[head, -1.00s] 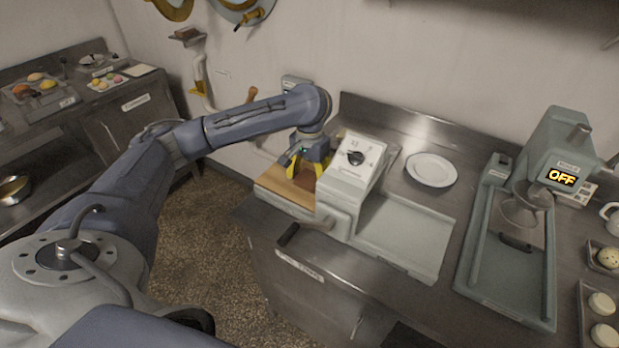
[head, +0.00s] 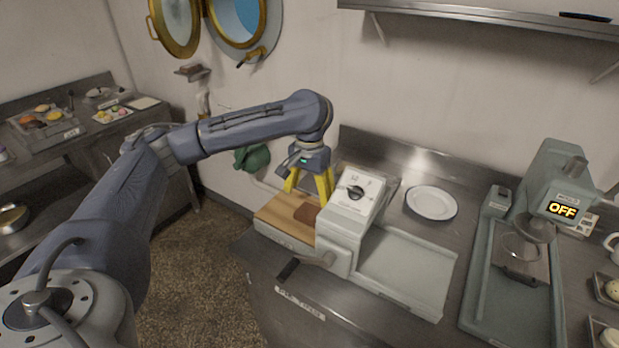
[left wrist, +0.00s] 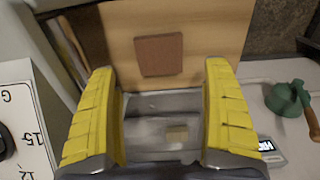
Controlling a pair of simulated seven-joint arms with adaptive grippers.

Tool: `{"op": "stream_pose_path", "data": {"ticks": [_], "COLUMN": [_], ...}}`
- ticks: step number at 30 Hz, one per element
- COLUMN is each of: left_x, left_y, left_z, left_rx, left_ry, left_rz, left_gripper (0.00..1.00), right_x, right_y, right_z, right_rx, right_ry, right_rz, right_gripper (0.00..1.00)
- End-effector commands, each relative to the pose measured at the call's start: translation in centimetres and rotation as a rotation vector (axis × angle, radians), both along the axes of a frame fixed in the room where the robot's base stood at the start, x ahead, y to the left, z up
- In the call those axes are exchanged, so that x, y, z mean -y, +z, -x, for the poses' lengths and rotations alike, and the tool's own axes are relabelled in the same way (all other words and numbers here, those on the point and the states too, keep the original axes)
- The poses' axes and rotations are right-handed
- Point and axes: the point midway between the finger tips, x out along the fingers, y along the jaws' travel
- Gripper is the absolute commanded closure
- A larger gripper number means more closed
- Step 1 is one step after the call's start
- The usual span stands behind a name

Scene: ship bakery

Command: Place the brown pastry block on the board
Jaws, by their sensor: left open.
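The brown pastry block (head: 306,213) lies flat on the wooden board (head: 277,216), next to the white machine with a dial. In the left wrist view the block (left wrist: 159,55) shows as a brown square on the pale wood of the board (left wrist: 219,38), beyond the fingertips. My left gripper (head: 309,190) is above the board with its yellow fingers spread. In the left wrist view the fingers (left wrist: 162,85) are wide apart, with nothing held between them. My right gripper is not in view.
The dial machine (head: 349,215) stands close to the right of the board, with a pale tray surface beside it. A white plate (head: 431,203) lies behind on the steel counter. A green mixer-like machine (head: 558,180) reading OFF stands at the right.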

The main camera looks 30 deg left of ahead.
Motion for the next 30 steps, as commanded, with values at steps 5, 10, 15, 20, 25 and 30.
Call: {"op": "stream_pose_path", "data": {"ticks": [5,10,15,20,25,30], "left_x": [0.0,0.0,0.0,0.0,0.0,0.0], "left_y": [2.3,3.9,4.9,5.3,5.4,5.4], "left_z": [-0.1,0.0,0.0,0.0,0.0,0.0], "left_rx": [0.003,0.002,0.000,0.000,-0.001,-0.001], "left_ry": [0.000,0.000,-0.001,0.000,0.000,0.000], "left_rz": [0.000,0.000,0.000,0.000,0.000,0.000], "left_gripper": [0.17,0.17,0.17,0.17,0.17,0.17], "right_x": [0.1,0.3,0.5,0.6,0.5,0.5], "right_y": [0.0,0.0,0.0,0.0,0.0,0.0], "right_z": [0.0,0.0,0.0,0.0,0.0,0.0], "right_rx": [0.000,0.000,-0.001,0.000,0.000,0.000], "right_ry": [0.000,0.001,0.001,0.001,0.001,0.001], "right_rz": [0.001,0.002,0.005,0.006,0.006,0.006], "right_gripper": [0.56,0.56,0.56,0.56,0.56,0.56]}}
